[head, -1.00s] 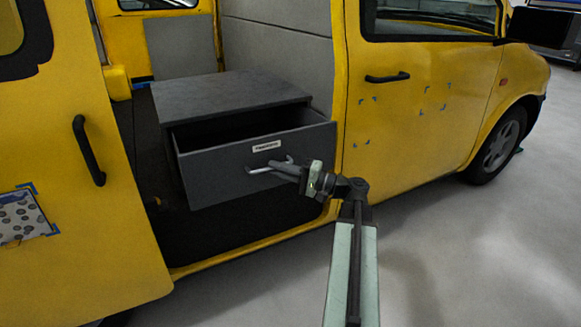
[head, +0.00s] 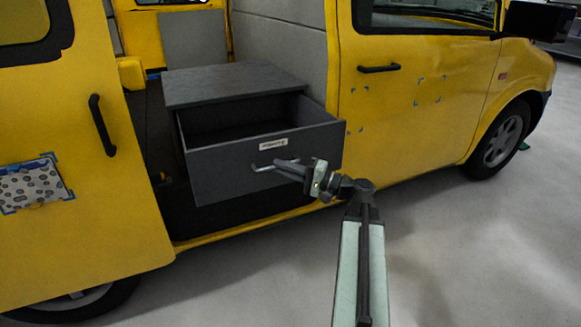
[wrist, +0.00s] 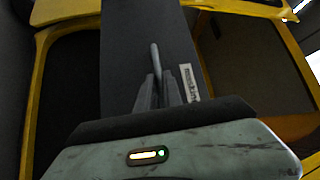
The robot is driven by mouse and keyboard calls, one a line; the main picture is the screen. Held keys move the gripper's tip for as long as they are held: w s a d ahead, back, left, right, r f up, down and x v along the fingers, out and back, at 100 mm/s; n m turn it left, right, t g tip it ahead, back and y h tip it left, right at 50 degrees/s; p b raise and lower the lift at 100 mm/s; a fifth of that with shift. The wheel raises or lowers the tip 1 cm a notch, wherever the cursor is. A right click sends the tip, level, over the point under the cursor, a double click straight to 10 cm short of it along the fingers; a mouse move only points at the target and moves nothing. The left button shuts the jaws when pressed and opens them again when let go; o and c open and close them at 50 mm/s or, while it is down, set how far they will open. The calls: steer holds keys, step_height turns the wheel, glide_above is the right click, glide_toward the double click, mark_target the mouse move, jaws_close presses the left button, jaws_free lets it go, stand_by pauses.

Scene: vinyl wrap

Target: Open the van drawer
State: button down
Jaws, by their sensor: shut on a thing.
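The grey van drawer (head: 230,172) stands pulled out from its grey cabinet (head: 235,84) in the yellow van's side opening, and its empty-looking inside shows from above. A metal bar handle (head: 264,168) is on the drawer front, below a white label (head: 273,144). My gripper (head: 285,165) is at the drawer front, shut on the handle. In the wrist view, the handle (wrist: 154,58) runs between the two fingers of my gripper (wrist: 158,88), and the label (wrist: 189,82) is just to the right. The fingers hide part of the handle.
The yellow sliding door (head: 75,190) with a black handle is at left. The yellow front door (head: 410,110) is at right of the opening. A patterned patch (head: 38,184) is on the sliding door. The grey floor (head: 460,250) is clear at the lower right.

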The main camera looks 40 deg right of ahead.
steer(key=shift+a, duration=0.25)
steer(key=c, duration=1.5)
jaws_free()
steer(key=shift+s, duration=0.1)
steer(key=shift+d, duration=0.15)
steer(key=b+v, duration=0.1)
steer(key=v, duration=0.6)
steer(key=shift+s+d, duration=0.25)
steer(key=shift+s, duration=0.05)
